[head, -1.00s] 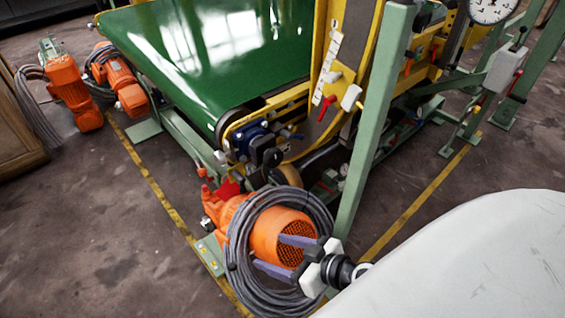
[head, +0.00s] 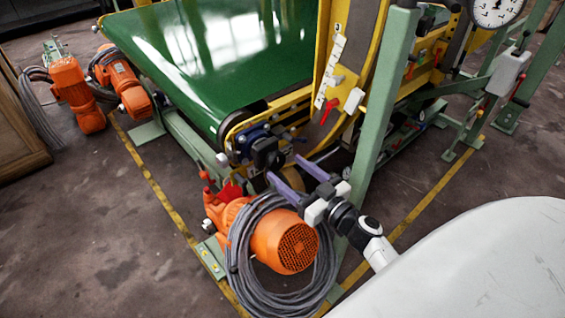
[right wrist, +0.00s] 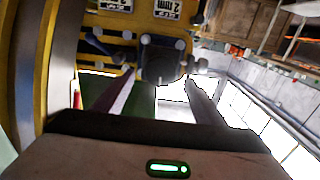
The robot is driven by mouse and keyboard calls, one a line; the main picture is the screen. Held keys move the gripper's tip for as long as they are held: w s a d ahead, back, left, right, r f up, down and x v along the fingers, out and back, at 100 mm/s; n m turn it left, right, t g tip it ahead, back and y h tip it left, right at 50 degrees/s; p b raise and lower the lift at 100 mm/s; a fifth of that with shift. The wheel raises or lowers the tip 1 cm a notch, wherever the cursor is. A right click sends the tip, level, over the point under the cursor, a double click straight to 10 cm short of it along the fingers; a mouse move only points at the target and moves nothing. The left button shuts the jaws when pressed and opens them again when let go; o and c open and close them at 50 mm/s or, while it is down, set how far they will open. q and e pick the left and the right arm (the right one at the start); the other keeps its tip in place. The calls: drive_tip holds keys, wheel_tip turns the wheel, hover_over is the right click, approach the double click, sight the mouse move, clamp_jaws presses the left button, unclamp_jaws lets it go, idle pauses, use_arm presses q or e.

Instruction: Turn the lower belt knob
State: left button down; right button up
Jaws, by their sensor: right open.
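A black knob (head: 266,153) sits at the front corner of the machine, just below the end of the green belt (head: 205,62). In the right wrist view a dark block-like knob (right wrist: 163,60) is straight ahead, close to the fingertips. My right gripper (head: 285,168) is open, its two purple fingers pointing up and left at the black knob. In the right wrist view the fingers (right wrist: 160,80) lie to either side of the knob's lower part. I cannot tell whether they touch it. My left gripper is not in view.
An orange motor (head: 285,243) with a coiled grey cable (head: 238,262) stands right below my right gripper. A green post (head: 375,120) rises close to its right. A yellow plate with red levers (head: 328,108) is above. Two more orange motors (head: 78,95) (head: 125,88) stand at the left.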

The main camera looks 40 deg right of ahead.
sight(279, 163)
drive_tip(key=shift+w+a, duration=0.1)
drive_tip(key=shift+w, duration=1.05)
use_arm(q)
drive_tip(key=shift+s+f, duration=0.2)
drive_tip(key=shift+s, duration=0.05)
use_arm(e)
drive_tip(key=shift+w, duration=0.4)
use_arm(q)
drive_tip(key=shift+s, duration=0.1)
use_arm(e)
drive_tip(key=shift+c, duration=0.5)
drive_tip(key=c, duration=1)
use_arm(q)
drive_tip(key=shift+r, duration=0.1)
use_arm(e)
drive_tip(key=shift+o, duration=0.2)
drive_tip(key=shift+f+m, duration=0.1)
drive_tip(key=shift+m, duration=0.2)
